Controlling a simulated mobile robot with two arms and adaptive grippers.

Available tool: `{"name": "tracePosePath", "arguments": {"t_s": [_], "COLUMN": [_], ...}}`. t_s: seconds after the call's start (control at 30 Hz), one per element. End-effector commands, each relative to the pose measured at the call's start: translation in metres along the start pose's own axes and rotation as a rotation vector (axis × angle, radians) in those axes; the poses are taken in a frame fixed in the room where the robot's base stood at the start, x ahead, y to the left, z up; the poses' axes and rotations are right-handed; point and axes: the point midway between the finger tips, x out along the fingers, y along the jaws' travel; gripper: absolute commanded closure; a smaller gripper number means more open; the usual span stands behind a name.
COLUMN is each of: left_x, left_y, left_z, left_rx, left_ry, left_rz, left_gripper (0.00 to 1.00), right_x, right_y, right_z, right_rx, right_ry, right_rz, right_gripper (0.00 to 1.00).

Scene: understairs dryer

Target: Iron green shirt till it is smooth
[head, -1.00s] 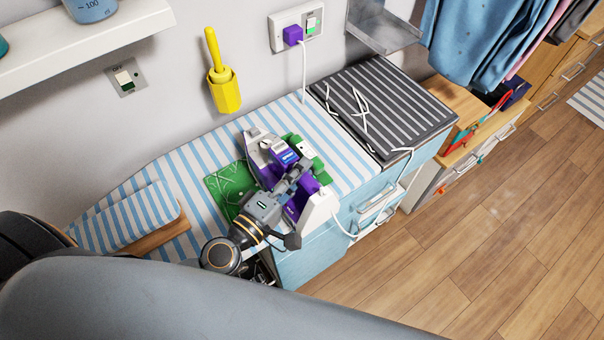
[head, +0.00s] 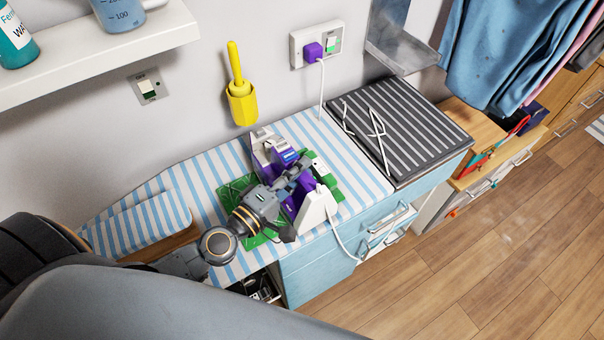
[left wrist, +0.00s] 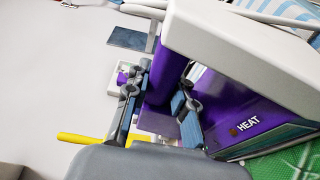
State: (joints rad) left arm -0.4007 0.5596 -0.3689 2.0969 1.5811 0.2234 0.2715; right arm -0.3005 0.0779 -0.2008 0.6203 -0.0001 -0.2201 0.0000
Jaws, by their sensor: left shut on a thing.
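The green shirt (head: 235,190) lies on the blue-and-white striped ironing board (head: 215,150). Light crease lines show on its left part, and the iron covers much of the rest. The purple and white iron (head: 315,210) sits over the shirt. My left gripper (head: 296,178) is shut on the iron's handle. In the left wrist view the gripper (left wrist: 158,112) has its fingers around the purple handle, near the HEAT marking on the iron (left wrist: 245,75). A patch of the shirt (left wrist: 290,165) shows at lower right there. My right gripper is not in view.
A white cord runs from the iron to a purple plug (head: 312,50) in the wall socket. A dark ridged panel (head: 400,130) adjoins the board at right. A striped sleeve board (head: 140,225) stands at left. A yellow holder (head: 242,102) hangs behind. Blue drawers (head: 390,225) are below.

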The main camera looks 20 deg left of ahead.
Motion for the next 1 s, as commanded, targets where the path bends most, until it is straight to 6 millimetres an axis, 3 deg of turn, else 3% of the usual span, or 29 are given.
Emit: {"name": "tracePosePath", "arguments": {"t_s": [0.17,0.47,1.0], "left_x": [0.005,0.005,-0.008], "left_y": [0.002,0.003,0.005], "left_z": [-0.016,-0.016,0.028], "left_rx": [0.012,0.009,0.004], "left_ry": [0.004,0.003,0.0], "left_rz": [0.003,0.004,0.004], "left_gripper": [1.0,1.0,1.0], "right_x": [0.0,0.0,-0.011], "right_y": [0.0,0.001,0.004], "right_z": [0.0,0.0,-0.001], "right_rx": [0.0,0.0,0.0], "right_ry": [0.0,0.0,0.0], "right_rz": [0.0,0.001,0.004], "right_gripper": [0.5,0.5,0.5]}}
